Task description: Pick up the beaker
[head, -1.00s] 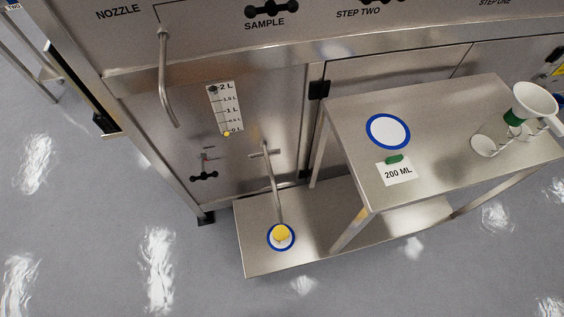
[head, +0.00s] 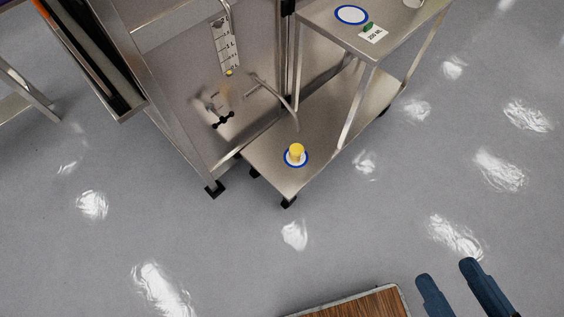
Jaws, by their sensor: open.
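A small container with yellow contents, which looks like the beaker (head: 296,151), stands on a blue-ringed white disc (head: 290,163) on the low steel shelf (head: 330,120).
A steel table (head: 325,15) with another blue-ringed disc (head: 352,15) and a "200 ML" card (head: 373,35) stands above the shelf. Its leg (head: 355,112) is right of the beaker. The floor (head: 390,200) in front is clear.

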